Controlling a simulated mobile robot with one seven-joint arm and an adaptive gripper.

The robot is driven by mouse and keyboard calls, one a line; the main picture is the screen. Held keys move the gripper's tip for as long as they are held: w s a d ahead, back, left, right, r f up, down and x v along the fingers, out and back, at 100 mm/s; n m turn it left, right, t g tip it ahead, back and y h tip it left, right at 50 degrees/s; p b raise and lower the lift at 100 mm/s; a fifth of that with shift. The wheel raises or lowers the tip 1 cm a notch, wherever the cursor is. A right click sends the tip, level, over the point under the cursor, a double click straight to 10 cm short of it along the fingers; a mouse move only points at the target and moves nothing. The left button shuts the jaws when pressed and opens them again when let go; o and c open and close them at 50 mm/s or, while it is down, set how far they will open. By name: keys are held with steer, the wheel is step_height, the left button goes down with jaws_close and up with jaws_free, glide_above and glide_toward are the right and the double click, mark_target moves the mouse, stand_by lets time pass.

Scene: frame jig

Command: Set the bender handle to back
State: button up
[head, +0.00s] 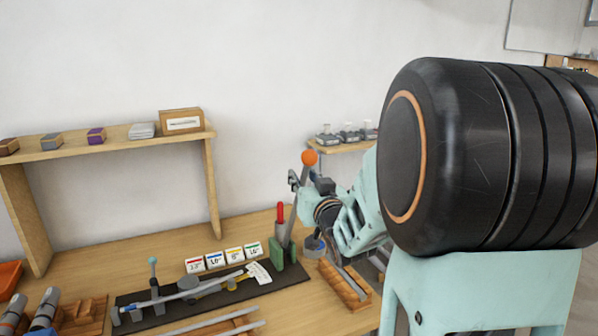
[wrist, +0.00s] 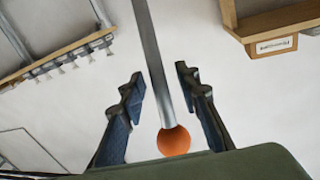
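A long grey lever with an orange ball knob (head: 309,157) rises from a green block (head: 287,253) at the right of the dark base plate; I take it for the bender handle. It looks close to upright, leaning slightly right in the head view. My gripper (head: 296,180) is at its upper part. In the wrist view, the lever (wrist: 160,60) runs between the two fingers of my gripper (wrist: 160,88), with a gap on both sides. The orange ball (wrist: 173,141) lies toward the palm. The fingers are open. My arm hides part of the area behind the lever.
A red-handled lever (head: 280,213) stands close to the left of the grey lever. Number cards (head: 215,260) and a teal-knobbed post (head: 153,269) are on the left. A wooden holder (head: 343,287) stands right of the green block. A wooden shelf (head: 95,150) is behind.

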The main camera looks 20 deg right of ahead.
steer(key=shift+w, duration=0.15)
jaws_close()
stand_by(0.4)
